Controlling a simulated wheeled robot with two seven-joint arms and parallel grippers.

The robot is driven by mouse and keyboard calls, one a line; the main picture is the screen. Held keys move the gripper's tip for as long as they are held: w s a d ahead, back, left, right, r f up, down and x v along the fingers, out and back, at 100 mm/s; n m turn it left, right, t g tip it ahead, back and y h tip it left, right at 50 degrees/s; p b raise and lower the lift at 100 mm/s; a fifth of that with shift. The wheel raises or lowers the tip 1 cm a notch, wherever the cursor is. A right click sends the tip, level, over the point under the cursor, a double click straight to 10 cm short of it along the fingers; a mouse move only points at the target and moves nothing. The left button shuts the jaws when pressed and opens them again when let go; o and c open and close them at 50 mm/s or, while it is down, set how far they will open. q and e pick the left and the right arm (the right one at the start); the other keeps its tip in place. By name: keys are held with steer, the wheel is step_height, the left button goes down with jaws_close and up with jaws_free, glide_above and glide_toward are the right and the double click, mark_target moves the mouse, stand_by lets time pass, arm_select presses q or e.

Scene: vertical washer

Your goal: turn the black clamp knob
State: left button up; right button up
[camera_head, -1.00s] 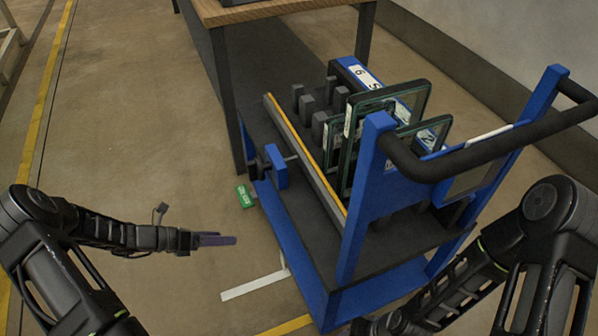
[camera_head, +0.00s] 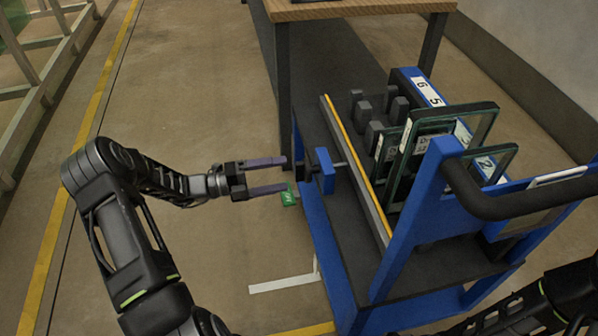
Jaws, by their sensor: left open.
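The black clamp knob (camera_head: 308,163) sits on the left side of the cart, beside a blue clamp block (camera_head: 326,172) with a thin rod running right towards the yellow-edged rail. My left gripper (camera_head: 286,174) is open, its two purple fingers pointing right at the knob. The fingertips are just left of the knob, one above the other in the picture; I cannot tell whether they touch it. Nothing shows between the fingers. Of my right arm, only dark links show at the bottom right; its gripper is out of view.
The blue cart (camera_head: 318,245) holds several framed glass panels (camera_head: 402,165) and grey blocks. A black push handle (camera_head: 510,203) juts out at the right. A wood-topped table (camera_head: 350,8) stands behind. A green tag (camera_head: 289,196) shows below the clamp. Floor left of the cart is clear.

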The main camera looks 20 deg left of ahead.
mark_target(299, 181)
arm_select(q)
steer(key=x, duration=0.6)
steer(key=shift+b, duration=0.4)
steer(key=shift+c, duration=0.3)
steer(key=c, duration=1.3)
